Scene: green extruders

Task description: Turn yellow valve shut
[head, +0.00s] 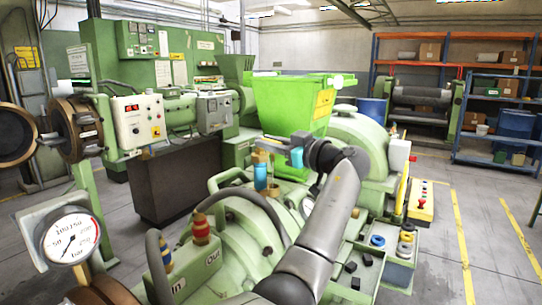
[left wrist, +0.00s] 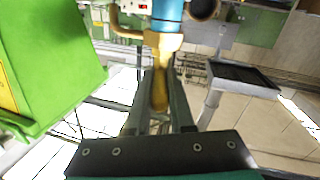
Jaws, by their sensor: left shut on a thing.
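The yellow valve has a brass-yellow handle (left wrist: 159,92), which shows in the left wrist view below a blue cylindrical part (left wrist: 168,12). In the head view the blue part (head: 260,172) stands upright on the green machine. My left gripper (head: 273,148) reaches in from the right at the top of the valve. In the left wrist view its two dark fingers (left wrist: 163,80) lie on either side of the handle and are shut on it. My right gripper is not in view.
A bright green hopper (head: 290,105) stands just behind the valve. A pressure gauge (head: 71,238) is at the lower left, near red and blue-yellow knobs (head: 200,228). A curved hose (head: 262,207) arches in front of the valve. Open floor lies at the right.

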